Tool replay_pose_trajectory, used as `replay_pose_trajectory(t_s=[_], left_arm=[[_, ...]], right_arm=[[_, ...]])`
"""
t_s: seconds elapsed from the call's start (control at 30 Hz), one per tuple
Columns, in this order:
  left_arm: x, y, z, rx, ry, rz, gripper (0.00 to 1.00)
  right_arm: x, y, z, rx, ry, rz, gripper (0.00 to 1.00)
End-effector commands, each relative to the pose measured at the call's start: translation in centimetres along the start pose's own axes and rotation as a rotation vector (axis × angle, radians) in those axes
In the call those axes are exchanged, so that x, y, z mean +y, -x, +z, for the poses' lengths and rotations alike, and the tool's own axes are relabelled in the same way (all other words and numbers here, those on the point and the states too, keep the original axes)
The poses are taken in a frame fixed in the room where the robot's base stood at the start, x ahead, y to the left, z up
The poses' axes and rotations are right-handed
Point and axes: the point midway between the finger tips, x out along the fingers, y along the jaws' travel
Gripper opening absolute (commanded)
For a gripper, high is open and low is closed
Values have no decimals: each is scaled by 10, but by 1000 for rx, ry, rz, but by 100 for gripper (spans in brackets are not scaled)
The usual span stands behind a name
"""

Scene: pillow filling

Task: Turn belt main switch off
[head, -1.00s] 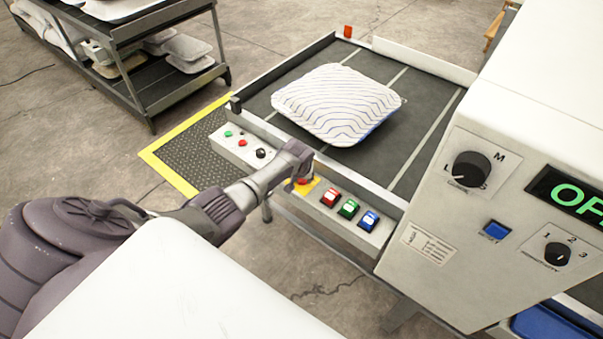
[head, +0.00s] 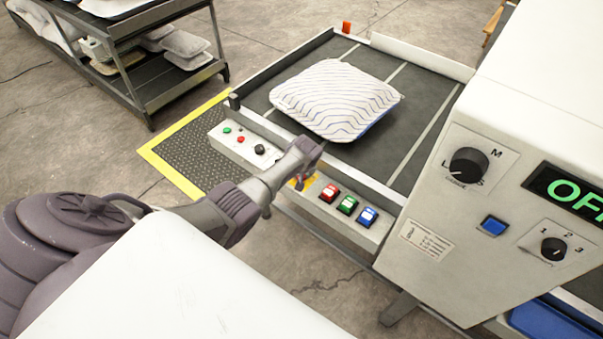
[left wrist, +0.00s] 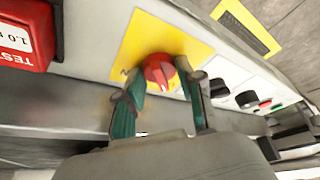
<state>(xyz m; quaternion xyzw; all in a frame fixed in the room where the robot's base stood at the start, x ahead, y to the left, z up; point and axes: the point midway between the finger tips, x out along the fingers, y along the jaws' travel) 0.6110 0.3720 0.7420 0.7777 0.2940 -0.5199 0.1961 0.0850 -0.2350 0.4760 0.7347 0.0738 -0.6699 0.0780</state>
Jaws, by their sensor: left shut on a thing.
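The belt main switch is a red rotary knob (left wrist: 158,70) on a yellow plate (left wrist: 168,38), set in the front panel of the conveyor. In the head view the yellow plate (head: 299,186) shows partly behind my gripper, which hides most of the knob. My left gripper (left wrist: 163,86) is shut on the red knob, with one finger on each side of it. In the head view the left gripper (head: 305,160) reaches over the panel. My right gripper is not in view.
Red (head: 328,192), green (head: 347,205) and blue (head: 367,217) buttons sit right of the switch. A small control box (head: 240,148) is to its left. A striped pillow (head: 335,98) lies on the belt (head: 415,110). A machine cabinet (head: 430,240) stands at right.

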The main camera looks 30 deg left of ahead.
Motion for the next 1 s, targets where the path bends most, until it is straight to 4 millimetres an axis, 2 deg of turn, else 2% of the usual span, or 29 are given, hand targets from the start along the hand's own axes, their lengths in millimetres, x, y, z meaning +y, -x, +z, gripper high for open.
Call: replay_pose_trajectory(t_s=[0.07, 0.1, 0.2, 0.23, 0.67, 0.87, 1.0], left_arm=[[0, 0, -1, 2, 2, 2, 3], [0, 0, -1, 2, 2, 2, 42], [0, 0, -1, 1, 2, 2, 59], [0, 0, -1, 1, 1, 2, 62], [0, 5, -1, 2, 0, 2, 62], [0, 24, -1, 3, -1, 3, 62], [1, 46, -1, 3, 0, 4, 62]], right_arm=[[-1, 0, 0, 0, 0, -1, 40], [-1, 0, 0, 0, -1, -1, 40], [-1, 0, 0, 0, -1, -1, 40], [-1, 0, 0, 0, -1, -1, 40], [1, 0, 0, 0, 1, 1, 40], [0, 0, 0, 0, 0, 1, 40], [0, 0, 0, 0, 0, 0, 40]])
